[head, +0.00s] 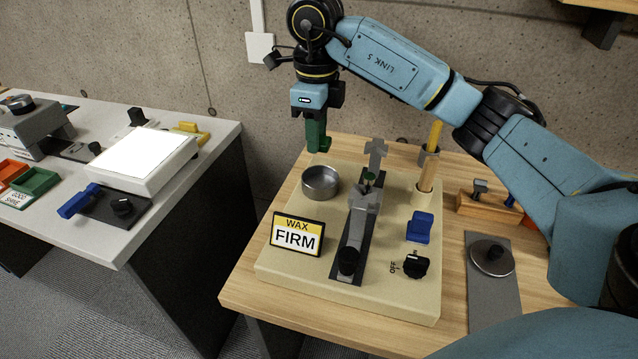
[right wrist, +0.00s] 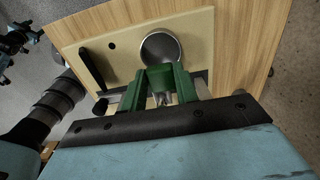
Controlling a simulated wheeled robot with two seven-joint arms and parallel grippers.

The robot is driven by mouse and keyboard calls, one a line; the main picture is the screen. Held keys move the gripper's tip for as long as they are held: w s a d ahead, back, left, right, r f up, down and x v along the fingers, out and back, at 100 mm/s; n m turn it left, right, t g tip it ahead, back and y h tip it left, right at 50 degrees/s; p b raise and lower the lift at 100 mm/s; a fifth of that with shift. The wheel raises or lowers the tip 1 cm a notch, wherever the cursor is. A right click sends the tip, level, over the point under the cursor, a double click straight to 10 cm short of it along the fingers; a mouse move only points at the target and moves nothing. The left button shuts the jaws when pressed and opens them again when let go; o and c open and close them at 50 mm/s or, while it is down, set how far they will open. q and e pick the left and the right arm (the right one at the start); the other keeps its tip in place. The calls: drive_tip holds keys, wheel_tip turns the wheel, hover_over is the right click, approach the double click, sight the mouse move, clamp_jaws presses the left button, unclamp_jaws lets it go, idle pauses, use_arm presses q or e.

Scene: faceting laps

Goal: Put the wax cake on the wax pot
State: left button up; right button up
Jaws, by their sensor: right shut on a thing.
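My right gripper (head: 318,148) points down, high behind the wax pot (head: 320,182) in the head view. It is shut on a green block, which I take to be the wax cake (right wrist: 160,79); in the right wrist view the block sits between the two green fingers. In the head view cake and fingers are hard to tell apart. The wax pot is a round, grey metal cup on the cream base; in the right wrist view the pot (right wrist: 160,47) shows just beyond the held block, partly covered by it. The cake is apart from the pot. My left gripper is not in view.
The cream base (head: 290,272) bears a WAX FIRM sign (head: 297,235), a grey lever fixture (head: 362,205), a blue switch (head: 420,227) and a black knob (head: 415,265). A yellow stick (head: 433,140) stands behind. A separate white bench (head: 105,225) is at the left, across a gap.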

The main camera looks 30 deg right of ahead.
hover_over(317, 184)
wheel_tip(317, 184, down, 5)
drive_tip(key=shift+r+b, duration=0.2)
drive_tip(key=shift+b, duration=0.25)
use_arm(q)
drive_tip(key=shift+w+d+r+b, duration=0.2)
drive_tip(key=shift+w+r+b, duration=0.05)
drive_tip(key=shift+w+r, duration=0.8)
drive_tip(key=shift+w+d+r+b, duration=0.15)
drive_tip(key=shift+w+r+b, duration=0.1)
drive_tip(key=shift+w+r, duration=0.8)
use_arm(e)
drive_tip(key=shift+f, duration=2.2)
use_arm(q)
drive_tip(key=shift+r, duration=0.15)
use_arm(e)
drive_tip(key=shift+f, duration=0.1)
drive_tip(key=o, duration=0.6)
drive_tip(key=shift+f, duration=0.1)
drive_tip(key=shift+c, duration=0.2)
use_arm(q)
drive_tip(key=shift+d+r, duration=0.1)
use_arm(e)
drive_tip(key=shift+o, duration=0.9)
